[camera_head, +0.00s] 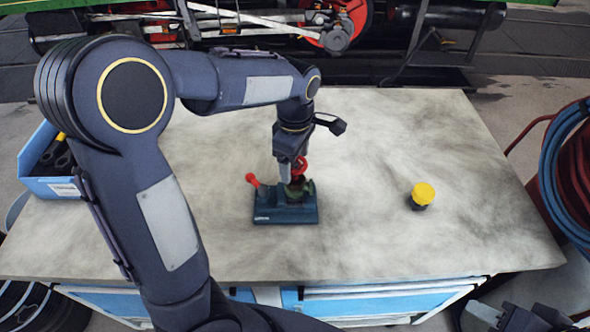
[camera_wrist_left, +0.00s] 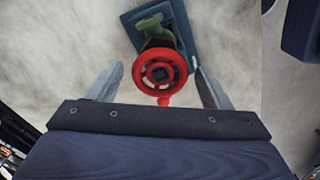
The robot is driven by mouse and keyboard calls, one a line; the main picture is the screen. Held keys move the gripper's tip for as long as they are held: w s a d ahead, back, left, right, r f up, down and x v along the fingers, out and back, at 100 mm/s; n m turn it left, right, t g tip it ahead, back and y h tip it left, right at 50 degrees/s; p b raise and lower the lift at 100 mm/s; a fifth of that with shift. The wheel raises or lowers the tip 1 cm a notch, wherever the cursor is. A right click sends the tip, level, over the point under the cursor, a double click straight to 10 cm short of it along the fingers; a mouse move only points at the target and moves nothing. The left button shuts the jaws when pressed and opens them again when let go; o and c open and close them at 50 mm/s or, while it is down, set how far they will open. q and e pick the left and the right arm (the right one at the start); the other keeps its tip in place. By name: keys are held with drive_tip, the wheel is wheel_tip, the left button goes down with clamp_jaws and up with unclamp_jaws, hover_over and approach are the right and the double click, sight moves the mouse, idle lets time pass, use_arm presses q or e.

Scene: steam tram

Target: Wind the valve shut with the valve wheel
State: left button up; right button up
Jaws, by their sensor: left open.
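The red valve wheel (camera_wrist_left: 160,72) faces my left wrist camera, with a dark square hub at its centre. It also shows in the head view (camera_head: 301,167), partly hidden by my gripper. It sits on a green valve body (camera_wrist_left: 150,26) fixed to a dark teal base (camera_head: 285,215) on the workbench. My left gripper (camera_wrist_left: 159,76) is open, with one finger on each side of the wheel and visible gaps to it. In the head view my left gripper (camera_head: 292,172) is over the valve. My right gripper (camera_head: 515,318) is partly cut off at the bottom right.
A yellow-topped dark piece (camera_head: 423,194) stands to the right on the workbench (camera_head: 400,130). A blue bin (camera_head: 50,187) stands at the left edge. Coiled hoses (camera_head: 570,165) hang at the right.

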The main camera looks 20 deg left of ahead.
use_arm(q)
drive_tip(key=shift+p, duration=0.3)
idle(0.7)
drive_tip(key=c, duration=0.9)
drive_tip(key=shift+o, duration=0.2)
drive_tip(key=m, duration=0.6)
drive_tip(key=shift+f, duration=0.35)
drive_tip(key=m, duration=0.3)
drive_tip(key=shift+s+p, duration=0.1)
drive_tip(key=shift+p, duration=0.25)
drive_tip(key=m, duration=0.3)
